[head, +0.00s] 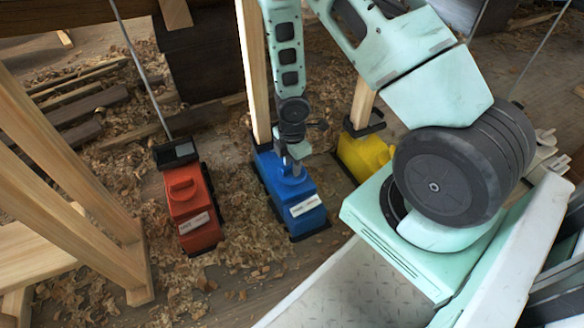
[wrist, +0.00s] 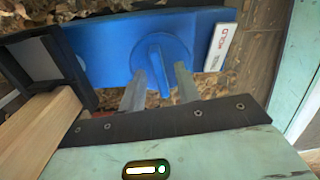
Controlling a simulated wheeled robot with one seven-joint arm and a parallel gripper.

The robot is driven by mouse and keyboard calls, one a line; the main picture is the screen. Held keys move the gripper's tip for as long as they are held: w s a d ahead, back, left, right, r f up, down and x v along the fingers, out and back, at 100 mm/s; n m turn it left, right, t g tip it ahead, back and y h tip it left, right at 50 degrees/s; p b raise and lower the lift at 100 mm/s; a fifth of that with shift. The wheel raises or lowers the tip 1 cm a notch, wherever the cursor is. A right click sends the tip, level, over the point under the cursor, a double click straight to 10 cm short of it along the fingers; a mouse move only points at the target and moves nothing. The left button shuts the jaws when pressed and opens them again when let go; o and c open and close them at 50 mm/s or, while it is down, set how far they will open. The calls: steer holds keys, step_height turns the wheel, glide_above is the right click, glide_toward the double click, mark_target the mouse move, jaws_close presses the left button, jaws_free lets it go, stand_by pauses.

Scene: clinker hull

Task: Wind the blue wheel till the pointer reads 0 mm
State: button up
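The blue wheel (wrist: 158,50) is a round knob with a raised bar across it, on top of a blue jack body (wrist: 105,40). In the head view the blue body (head: 312,222) stands on the floor, with the wheel (head: 289,176) partly hidden by my gripper. My gripper (wrist: 160,72) is over the wheel with its two fingers apart, one on each side of the raised bar. A narrow gap seems to show beside each finger. In the head view my gripper (head: 294,164) points down. A pointer and millimetre scale cannot be made out.
A red jack (head: 190,205) stands left of the blue one, and a yellow jack (head: 362,155) to the right. A wooden post (wrist: 45,125) rises beside my gripper. Wooden trestle legs (head: 75,165) stand at left. Shavings cover the floor.

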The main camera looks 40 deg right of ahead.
jaws_close()
stand_by(0.4)
steer(key=m+p, duration=0.2)
steer(key=p, duration=0.1)
steer(key=m+p, duration=0.3)
steer(key=shift+r+m, duration=0.2)
steer(key=shift+m, duration=0.1)
steer(key=m+p, duration=0.3)
steer(key=shift+f+m+p, duration=0.2)
steer(key=shift+m+p, duration=0.75)
steer(key=shift+m, duration=0.35)
